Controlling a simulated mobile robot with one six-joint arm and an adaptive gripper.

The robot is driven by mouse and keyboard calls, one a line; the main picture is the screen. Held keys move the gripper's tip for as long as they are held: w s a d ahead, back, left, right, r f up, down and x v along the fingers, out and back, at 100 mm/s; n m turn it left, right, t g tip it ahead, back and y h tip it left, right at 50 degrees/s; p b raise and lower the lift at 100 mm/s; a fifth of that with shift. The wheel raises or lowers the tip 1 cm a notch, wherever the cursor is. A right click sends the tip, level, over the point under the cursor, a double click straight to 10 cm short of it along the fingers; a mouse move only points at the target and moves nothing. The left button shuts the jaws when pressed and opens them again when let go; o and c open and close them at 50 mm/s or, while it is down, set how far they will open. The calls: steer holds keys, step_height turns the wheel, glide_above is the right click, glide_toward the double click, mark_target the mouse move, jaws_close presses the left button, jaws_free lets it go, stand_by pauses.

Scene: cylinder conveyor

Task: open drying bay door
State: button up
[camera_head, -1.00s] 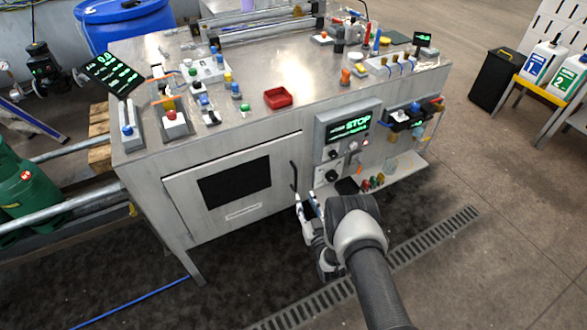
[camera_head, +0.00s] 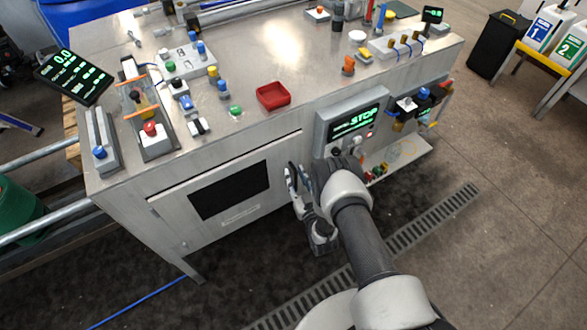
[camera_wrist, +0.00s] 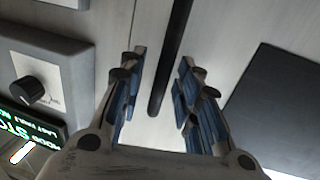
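The drying bay door (camera_head: 176,222) is a pale metal panel with a dark window (camera_head: 229,190) on the front of the steel bench, and it looks closed. Its black bar handle (camera_wrist: 172,60) runs between my gripper's fingers in the wrist view. My gripper (camera_wrist: 158,95) is open, with blue-padded fingers on either side of the handle and gaps on both sides. In the head view my gripper (camera_head: 291,182) is at the door's right edge, and my arm hides most of the handle.
A control panel (camera_head: 350,128) with a green STOP display and a knob (camera_wrist: 28,90) is right beside the door. A low shelf (camera_head: 400,158) juts out at the right. A red tray (camera_head: 273,95) sits on the bench top. Floor before the door is clear.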

steer(key=shift+s, duration=0.1)
steer(key=shift+c, duration=0.5)
jaws_close()
